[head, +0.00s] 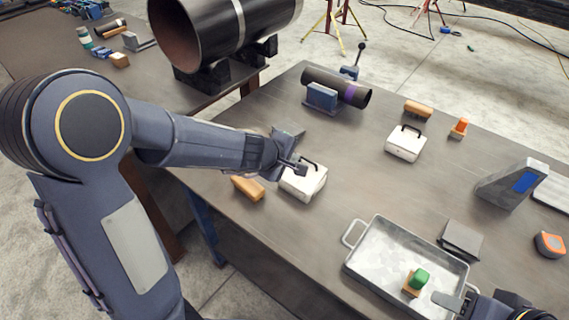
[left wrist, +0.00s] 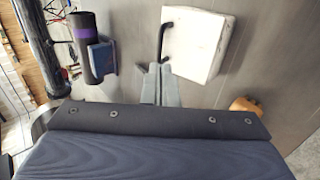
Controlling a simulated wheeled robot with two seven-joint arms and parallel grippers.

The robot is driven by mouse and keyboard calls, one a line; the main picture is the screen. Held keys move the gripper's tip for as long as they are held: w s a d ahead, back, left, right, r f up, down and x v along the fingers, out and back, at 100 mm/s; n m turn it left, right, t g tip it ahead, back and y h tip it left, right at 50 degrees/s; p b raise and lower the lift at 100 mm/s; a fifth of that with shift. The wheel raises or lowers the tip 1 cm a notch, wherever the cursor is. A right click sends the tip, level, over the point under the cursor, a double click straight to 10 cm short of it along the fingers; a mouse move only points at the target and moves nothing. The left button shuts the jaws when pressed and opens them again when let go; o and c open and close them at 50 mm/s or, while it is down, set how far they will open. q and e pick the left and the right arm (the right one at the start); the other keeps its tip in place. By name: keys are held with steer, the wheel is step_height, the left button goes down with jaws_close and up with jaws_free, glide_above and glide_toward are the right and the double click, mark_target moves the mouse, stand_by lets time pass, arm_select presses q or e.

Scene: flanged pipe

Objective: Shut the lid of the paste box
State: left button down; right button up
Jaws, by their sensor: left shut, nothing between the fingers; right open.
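Two white boxes with black handles stand on the table; I cannot tell which is the paste box. The nearer white box (head: 303,185) is under and beside my left gripper (head: 301,166), which is shut and empty near its black handle. In the left wrist view this white box (left wrist: 200,45) fills the top middle, with my left fingertips (left wrist: 160,72) close to the handle; contact is unclear. The farther white box (head: 405,145) stands apart to the right. No raised lid is plainly visible on either. My right gripper (head: 450,301) is open at the tray's right edge, partly cut off.
A metal tray (head: 357,262) holds a green-topped block (head: 418,278). A wooden-looking block (head: 248,188) lies left of the nearer box. A dark pipe (head: 325,82) rests in a blue holder behind. Grey pieces (head: 461,238) and a tape measure (head: 549,244) are at right.

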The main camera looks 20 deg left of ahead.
mark_target(307, 159)
arm_select(q)
steer(key=b+x, duration=0.1)
steer(key=x, duration=0.6)
steer(key=shift+b, duration=0.4)
arm_select(e)
step_height(307, 159, down, 3)
steer(key=shift+r, duration=0.15)
arm_select(q)
steer(key=shift+b+x, duration=0.65)
steer(key=shift+x, duration=0.5)
steer(key=shift+r, duration=0.15)
arm_select(e)
steer(key=shift+f, duration=0.55)
